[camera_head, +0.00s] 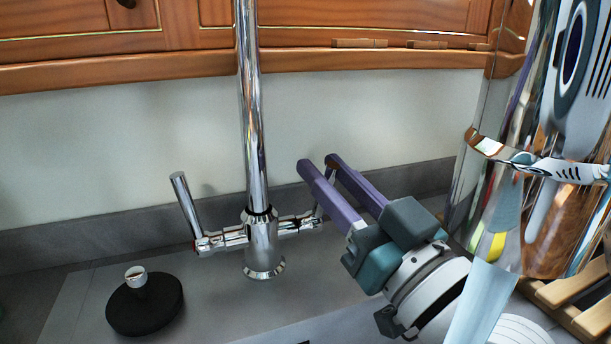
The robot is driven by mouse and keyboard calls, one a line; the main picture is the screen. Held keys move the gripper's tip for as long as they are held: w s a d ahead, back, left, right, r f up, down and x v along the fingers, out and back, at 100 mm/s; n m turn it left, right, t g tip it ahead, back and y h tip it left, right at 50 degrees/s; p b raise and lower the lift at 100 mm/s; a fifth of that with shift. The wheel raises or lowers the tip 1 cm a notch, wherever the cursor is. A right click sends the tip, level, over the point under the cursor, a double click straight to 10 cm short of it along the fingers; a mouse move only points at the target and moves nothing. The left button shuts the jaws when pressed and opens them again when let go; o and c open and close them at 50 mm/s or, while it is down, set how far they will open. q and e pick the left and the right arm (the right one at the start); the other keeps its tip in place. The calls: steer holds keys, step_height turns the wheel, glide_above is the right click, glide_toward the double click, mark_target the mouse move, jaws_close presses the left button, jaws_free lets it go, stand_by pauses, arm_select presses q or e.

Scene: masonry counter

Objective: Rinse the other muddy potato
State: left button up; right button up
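No potato shows in the head view. A chrome tap (262,245) stands on the grey counter, with a tall pipe rising out of the top of the picture. Its left lever (186,205) stands up, tilted a little left. Its right side arm (298,224) ends behind my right gripper (317,164), and the lever there is mostly hidden. The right gripper's two purple fingers are apart and point up and left beside that end of the tap. I cannot tell whether they touch it. My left gripper is not in view.
A round black object with a small metal top (145,302) sits on the counter (225,312) at lower left. A large shiny metal holder with utensils (500,215) crowds the right, near wooden slats (565,295). Wooden cabinets (110,70) hang above the wall.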

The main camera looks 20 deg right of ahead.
steer(key=shift+o, duration=0.9)
steer(key=v, duration=1.2)
steer(key=shift+r, duration=0.15)
